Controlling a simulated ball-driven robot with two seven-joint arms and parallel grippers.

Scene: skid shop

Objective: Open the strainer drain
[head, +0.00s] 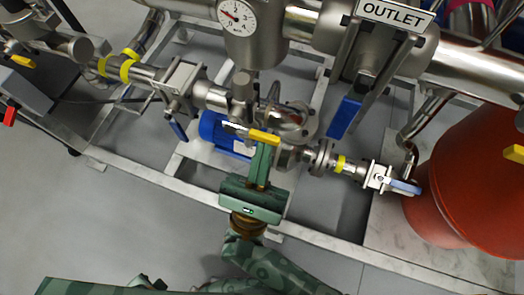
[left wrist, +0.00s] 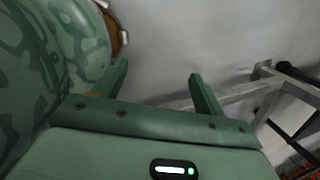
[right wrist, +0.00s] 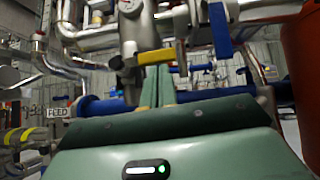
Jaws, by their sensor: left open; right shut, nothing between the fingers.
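A small valve lever with a yellow grip (head: 262,136) sits beneath the steel strainer body in the middle of the head view. It also shows in the right wrist view as a yellow bar (right wrist: 157,57) just beyond the fingertips. I cannot tell which valve carries the drain label. My right gripper (head: 264,149) is shut and empty, with its fingertips at the yellow grip; contact is not clear. Its closed fingers (right wrist: 158,71) point at the bar in the right wrist view. My left gripper (left wrist: 158,72) is open and empty above the floor.
A blue motor (head: 222,135) lies just left of the lever. Blue-handled valves (head: 345,116) hang nearby. A red tank (head: 470,185) stands at the right. A pressure gauge (head: 236,17) is above. The skid's frame rail (head: 150,180) crosses in front; the floor at lower left is clear.

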